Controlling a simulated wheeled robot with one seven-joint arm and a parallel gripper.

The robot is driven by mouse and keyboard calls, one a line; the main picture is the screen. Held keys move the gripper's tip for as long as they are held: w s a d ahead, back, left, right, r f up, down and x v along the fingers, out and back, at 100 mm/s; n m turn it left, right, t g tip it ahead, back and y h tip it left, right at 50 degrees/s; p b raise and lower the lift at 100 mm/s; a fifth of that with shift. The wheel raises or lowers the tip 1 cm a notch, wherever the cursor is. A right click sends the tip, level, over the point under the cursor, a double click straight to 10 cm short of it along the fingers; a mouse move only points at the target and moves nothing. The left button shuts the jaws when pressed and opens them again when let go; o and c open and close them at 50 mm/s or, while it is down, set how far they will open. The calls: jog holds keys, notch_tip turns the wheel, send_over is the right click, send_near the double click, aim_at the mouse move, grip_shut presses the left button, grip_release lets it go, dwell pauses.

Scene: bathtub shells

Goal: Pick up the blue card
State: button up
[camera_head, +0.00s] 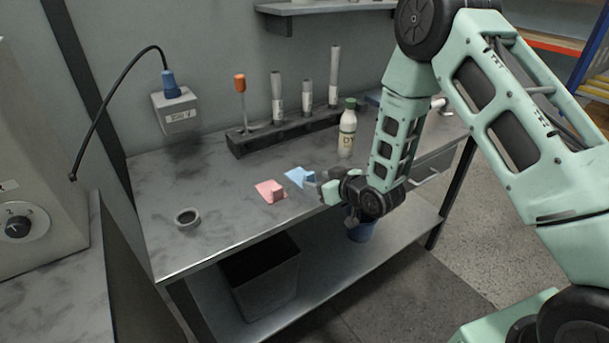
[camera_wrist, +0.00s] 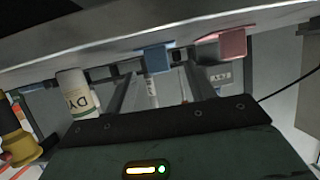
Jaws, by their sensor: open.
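The blue card (camera_head: 297,175) lies on the grey workbench near its front edge, with a raised blocky part on it. My gripper (camera_head: 316,183) is just right of the card in the head view, low by the bench's front edge. In the wrist view the bench appears overhead, and the blue card (camera_wrist: 157,58) shows ahead of my gripper (camera_wrist: 158,75), roughly between its two fingers. The jaws are open, and I see nothing held. Whether a finger touches the card is not clear.
A pink card (camera_head: 270,190) lies left of the blue one. A white bottle with a green cap (camera_head: 347,132) stands behind. A dark rack (camera_head: 270,137) holds several upright tools. A small dark ring (camera_head: 187,217) lies at the left. A dark bin (camera_head: 262,280) stands below.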

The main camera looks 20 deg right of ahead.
aim_at(311, 177)
jog(key=shift+p+x, duration=1)
jog(key=shift+x, duration=1.85)
jog(key=shift+d+r, duration=0.1)
jog(key=shift+d, duration=0.1)
jog(key=c, duration=1)
